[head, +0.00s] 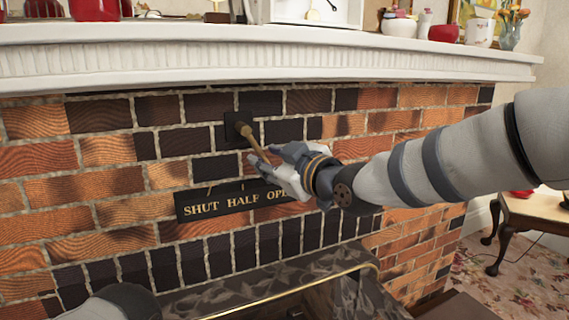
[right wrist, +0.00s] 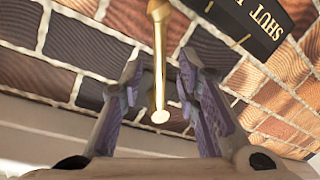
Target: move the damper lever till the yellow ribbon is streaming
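The brass damper lever (head: 252,140) sticks out of a dark plate (head: 237,128) in the brick wall and slants down to the right in the head view. Below it a black plaque (head: 222,204) reads SHUT, HALF and a partly covered OPEN. My right gripper (head: 264,162) is at the lever's outer end. In the right wrist view my right gripper (right wrist: 163,92) is open, and the lever (right wrist: 159,60) lies between its fingers with a gap on both sides. My left gripper is out of view. The yellow ribbon is not seen.
A white mantel shelf (head: 250,62) juts out above, holding a red pot, white bowl and several other items. A dark marble surround (head: 215,297) with brass trim lies below. A small wooden table (head: 535,208) stands at the right. The brick face around the lever is clear.

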